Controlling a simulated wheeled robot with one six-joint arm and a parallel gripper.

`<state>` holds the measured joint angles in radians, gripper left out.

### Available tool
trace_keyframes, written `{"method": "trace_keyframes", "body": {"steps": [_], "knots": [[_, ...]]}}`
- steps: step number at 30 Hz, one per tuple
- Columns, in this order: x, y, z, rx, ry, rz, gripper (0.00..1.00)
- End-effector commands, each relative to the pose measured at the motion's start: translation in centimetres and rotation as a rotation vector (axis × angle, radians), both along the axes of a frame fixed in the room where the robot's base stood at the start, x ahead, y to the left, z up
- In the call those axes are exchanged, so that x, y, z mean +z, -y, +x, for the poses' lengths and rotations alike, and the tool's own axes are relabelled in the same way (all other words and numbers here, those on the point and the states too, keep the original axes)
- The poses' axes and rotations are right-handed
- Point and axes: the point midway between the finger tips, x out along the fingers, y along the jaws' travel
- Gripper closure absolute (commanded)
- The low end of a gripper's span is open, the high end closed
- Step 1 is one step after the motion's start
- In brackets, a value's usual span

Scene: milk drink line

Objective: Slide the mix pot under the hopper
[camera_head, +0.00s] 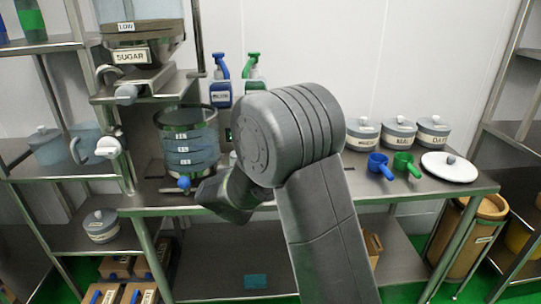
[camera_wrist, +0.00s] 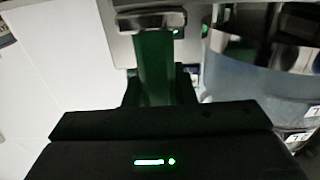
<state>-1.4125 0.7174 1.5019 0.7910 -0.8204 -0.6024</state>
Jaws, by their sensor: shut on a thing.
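The mix pot (camera_head: 186,152) is a clear blue-grey vessel with a dark rim and labelled bands, standing upright on the bench at left. It also shows close by on the right of the wrist view (camera_wrist: 255,85). My gripper (camera_wrist: 158,92) is shut on a green upright grip (camera_wrist: 154,65) with a metal piece above it, which appears to be the pot's handle. In the head view my arm hides the fingers. The hopper (camera_head: 143,38), marked SUGAR and LOW, is above and left of the pot.
A small blue-knobbed part (camera_head: 184,183) sits at the bench front below the pot. Blue (camera_head: 221,90) and green pump bottles hang behind. Several lidded jars (camera_head: 398,134), blue and green scoops and a white lid (camera_head: 449,167) occupy the right bench. Shelf posts flank the hopper.

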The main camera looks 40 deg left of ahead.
Motion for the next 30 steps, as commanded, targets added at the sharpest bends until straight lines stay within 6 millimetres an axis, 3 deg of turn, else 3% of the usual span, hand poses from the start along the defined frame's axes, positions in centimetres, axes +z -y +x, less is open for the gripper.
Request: {"method": "trace_keyframes", "body": {"steps": [3, 10, 27, 28, 30], "knots": [[0.3, -2.2, -2.6, 0.005, 0.001, -0.001, 1.00], [0.3, -4.6, -5.3, 0.002, 0.002, 0.001, 1.00], [0.3, -5.6, -6.4, 0.002, 0.003, 0.005, 1.00], [0.3, -5.6, -6.4, 0.002, 0.003, 0.005, 0.72], [0.2, -5.6, -6.4, 0.002, 0.003, 0.005, 0.59]]}}
